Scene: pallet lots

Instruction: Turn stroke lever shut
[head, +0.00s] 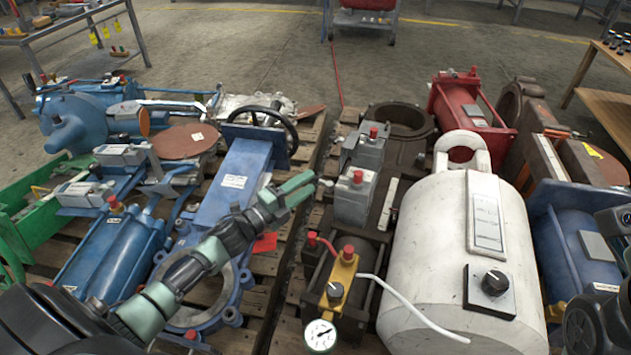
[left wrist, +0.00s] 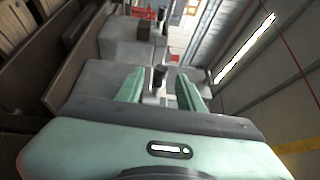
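No part in view is labelled as the stroke lever, so I cannot tell for sure which it is. A short red-ended lever (head: 325,244) sticks out left from a yellow valve block (head: 342,280) with a red cap and a round gauge (head: 320,336). My left gripper (head: 306,188) reaches over the gap between the pallets, left of the grey boxes (head: 354,195). In the left wrist view its two green fingers (left wrist: 160,90) stand apart, with a small dark post (left wrist: 159,76) seen beyond and between them. It holds nothing visible. My right gripper is not seen.
A big white cylinder (head: 455,240) with a dial knob stands right of the yellow block, with a white hose between them. A blue valve with a black handwheel (head: 262,120) lies on the left pallet. A red actuator (head: 465,100) lies behind. Open floor (head: 230,50) lies beyond.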

